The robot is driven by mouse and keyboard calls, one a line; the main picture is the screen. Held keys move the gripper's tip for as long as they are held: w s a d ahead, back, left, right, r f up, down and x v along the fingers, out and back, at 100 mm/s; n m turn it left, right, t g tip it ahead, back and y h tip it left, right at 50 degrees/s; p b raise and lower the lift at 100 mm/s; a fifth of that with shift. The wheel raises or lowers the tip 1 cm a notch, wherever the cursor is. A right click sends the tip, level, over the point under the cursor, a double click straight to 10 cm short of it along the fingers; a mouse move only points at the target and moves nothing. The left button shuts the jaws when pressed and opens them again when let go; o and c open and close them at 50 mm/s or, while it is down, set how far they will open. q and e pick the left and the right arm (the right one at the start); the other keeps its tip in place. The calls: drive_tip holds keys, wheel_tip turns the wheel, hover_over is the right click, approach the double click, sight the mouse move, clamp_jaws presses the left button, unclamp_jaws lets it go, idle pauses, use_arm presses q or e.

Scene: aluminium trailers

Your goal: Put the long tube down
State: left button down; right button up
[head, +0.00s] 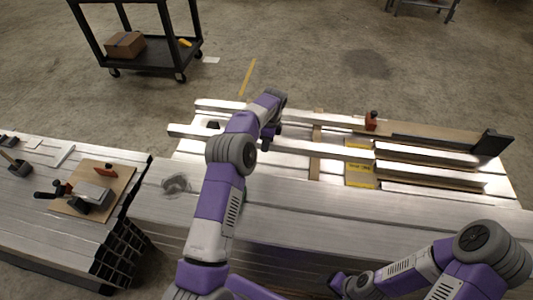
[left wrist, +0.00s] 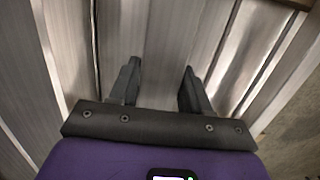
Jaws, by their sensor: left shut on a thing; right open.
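The long tube (head: 310,149) is a bright square aluminium bar running left to right across the slatted trailer bed. Its left end sticks out past my left arm. My left gripper (head: 267,140) is over the tube and shut on it. In the left wrist view the two dark fingers (left wrist: 160,88) stand on either side of the tube (left wrist: 163,45). I cannot tell whether the tube touches the bed below. My right gripper (head: 342,284) is at the bottom of the head view, away from the tube, open and partly hidden by its arm.
Another bar (head: 290,113) lies along the far side, near an orange-and-black clamp (head: 371,121). Shorter bars (head: 425,154) lie at the right by a black upright bracket (head: 492,142). A wooden board with a vise (head: 96,192) is at the left. A cart (head: 150,55) stands behind.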

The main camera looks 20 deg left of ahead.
use_arm(q)
drive_tip(key=shift+f+b, duration=0.8)
drive_tip(key=shift+f, duration=1.85)
drive_tip(key=shift+f, duration=0.55)
drive_tip(key=shift+f, duration=0.1)
drive_tip(key=c, duration=0.5)
unclamp_jaws()
drive_tip(key=r+p, duration=0.1)
drive_tip(key=r, duration=0.3)
drive_tip(key=d+r+p, duration=0.1)
drive_tip(key=r, duration=0.3)
drive_tip(key=r+p, duration=0.2)
drive_tip(key=r, duration=0.3)
drive_tip(key=shift+w+d, duration=0.15)
drive_tip(key=shift+d, duration=0.05)
